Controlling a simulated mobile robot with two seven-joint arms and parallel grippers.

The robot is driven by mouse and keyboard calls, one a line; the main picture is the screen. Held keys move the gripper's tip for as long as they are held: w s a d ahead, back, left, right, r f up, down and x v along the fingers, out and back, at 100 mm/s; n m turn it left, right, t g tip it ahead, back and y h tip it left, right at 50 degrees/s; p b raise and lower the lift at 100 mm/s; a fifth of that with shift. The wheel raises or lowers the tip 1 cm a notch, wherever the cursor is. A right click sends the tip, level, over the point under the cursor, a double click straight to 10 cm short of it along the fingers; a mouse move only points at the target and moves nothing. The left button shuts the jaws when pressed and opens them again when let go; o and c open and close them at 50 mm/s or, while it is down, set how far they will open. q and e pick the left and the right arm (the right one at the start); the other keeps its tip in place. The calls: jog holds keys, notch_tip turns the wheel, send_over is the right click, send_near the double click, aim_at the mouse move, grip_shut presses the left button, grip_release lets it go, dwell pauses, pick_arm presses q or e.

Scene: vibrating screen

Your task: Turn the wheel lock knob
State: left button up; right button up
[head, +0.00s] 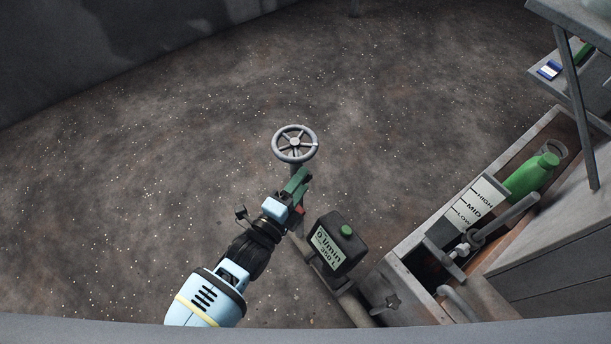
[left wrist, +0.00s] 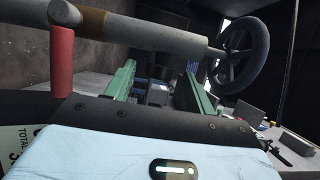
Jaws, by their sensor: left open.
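A grey spoked handwheel (head: 295,143) sits on the end of a grey stem (left wrist: 150,32). In the left wrist view the handwheel (left wrist: 244,52) is at the upper right. A red peg (left wrist: 62,62) sticks out from the stem's other end. I cannot tell for sure whether this peg is the lock knob. My left gripper (head: 300,184) is just below the handwheel in the head view. Its green fingers (left wrist: 158,72) are apart, with nothing seen gripped, close by the stem. I cannot tell whether they touch it. My right gripper is out of view.
A black flow meter box (head: 337,245) with a green button stands right of my left gripper. A star-shaped knob (head: 393,302) is on the machine's near end. A green bottle (head: 531,176) and a level plate (head: 468,212) are farther right. The floor left of the handwheel is clear.

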pick_arm(q)
jog(key=shift+x, duration=1.05)
jog(key=shift+w+d, duration=0.15)
jog(key=shift+w, duration=0.15)
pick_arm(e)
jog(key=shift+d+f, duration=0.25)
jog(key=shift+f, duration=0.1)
pick_arm(q)
jog(key=shift+c, duration=0.2)
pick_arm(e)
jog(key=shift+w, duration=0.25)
